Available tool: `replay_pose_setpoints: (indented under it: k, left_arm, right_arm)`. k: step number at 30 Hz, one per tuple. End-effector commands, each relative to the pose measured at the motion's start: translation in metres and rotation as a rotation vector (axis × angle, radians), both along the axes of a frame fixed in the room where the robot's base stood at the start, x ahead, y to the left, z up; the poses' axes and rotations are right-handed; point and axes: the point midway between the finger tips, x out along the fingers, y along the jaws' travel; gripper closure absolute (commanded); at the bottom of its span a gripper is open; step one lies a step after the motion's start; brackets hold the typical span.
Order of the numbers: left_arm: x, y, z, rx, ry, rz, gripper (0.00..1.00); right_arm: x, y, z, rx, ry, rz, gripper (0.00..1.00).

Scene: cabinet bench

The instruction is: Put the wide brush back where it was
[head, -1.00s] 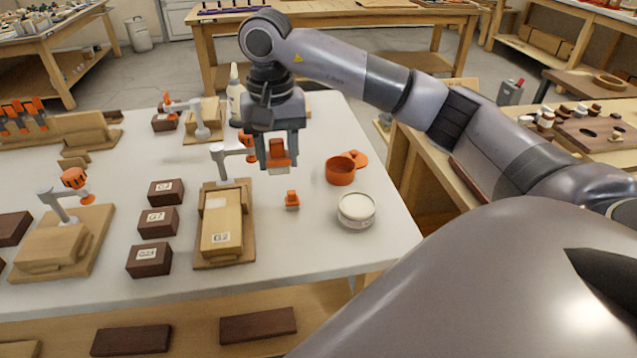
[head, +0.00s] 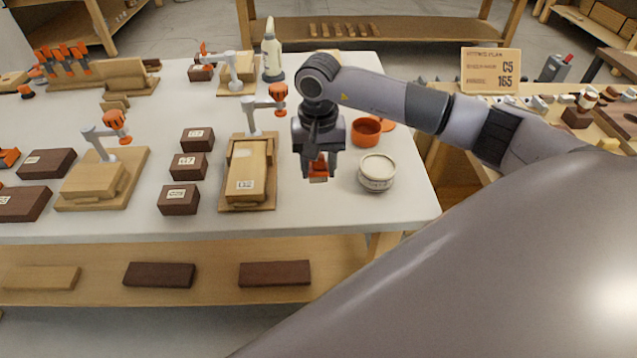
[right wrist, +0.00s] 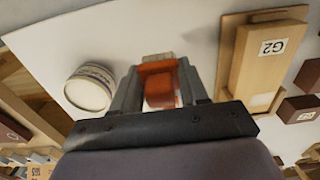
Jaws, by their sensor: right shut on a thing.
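The wide brush (head: 318,168) has an orange handle and a pale bristle end. My right gripper (head: 318,160) is shut on it, with the bristles pointing down, over the white table just left of a round white tin (head: 377,172). In the right wrist view the brush (right wrist: 160,88) sits between the two fingers, its pale end outward; I cannot tell how far it is above the table. The small orange piece seen earlier on the table does not show now, and the gripper covers that spot. My left gripper is not in view.
A wooden block on a board labelled G2 (head: 248,172) lies left of the gripper, with dark labelled blocks (head: 188,166) beyond. An orange pot (head: 366,131) stands behind the tin. A bottle (head: 272,55) stands at the back. Free table lies in front.

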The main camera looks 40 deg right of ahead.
Motion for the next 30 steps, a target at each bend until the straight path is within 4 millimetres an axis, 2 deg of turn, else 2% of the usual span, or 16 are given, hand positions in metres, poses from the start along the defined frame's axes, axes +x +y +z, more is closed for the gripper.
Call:
replay_pose_setpoints:
  k: [3, 8, 15, 27, 28, 30]
  left_arm:
    - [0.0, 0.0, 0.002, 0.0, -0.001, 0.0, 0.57]
    - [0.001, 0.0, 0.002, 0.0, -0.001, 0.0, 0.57]
    - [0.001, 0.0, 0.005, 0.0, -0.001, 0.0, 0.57]
    - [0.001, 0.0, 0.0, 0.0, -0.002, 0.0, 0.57]
    - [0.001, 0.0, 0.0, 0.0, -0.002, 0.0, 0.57]
    - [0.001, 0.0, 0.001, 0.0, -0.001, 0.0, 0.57]
  right_arm:
    - [0.0, 0.0, -0.014, 0.001, 0.001, 0.001, 0.81]
    - [0.0, 0.0, -0.024, 0.0, 0.0, 0.0, 0.81]
    - [0.0, 0.0, -0.058, 0.001, 0.002, 0.0, 0.81]
    - [0.0, 0.0, -0.065, -0.001, -0.001, 0.001, 0.81]
    - [0.0, 0.0, -0.065, -0.001, -0.001, 0.001, 0.53]
    - [0.0, 0.0, -0.064, -0.001, -0.001, 0.001, 0.31]
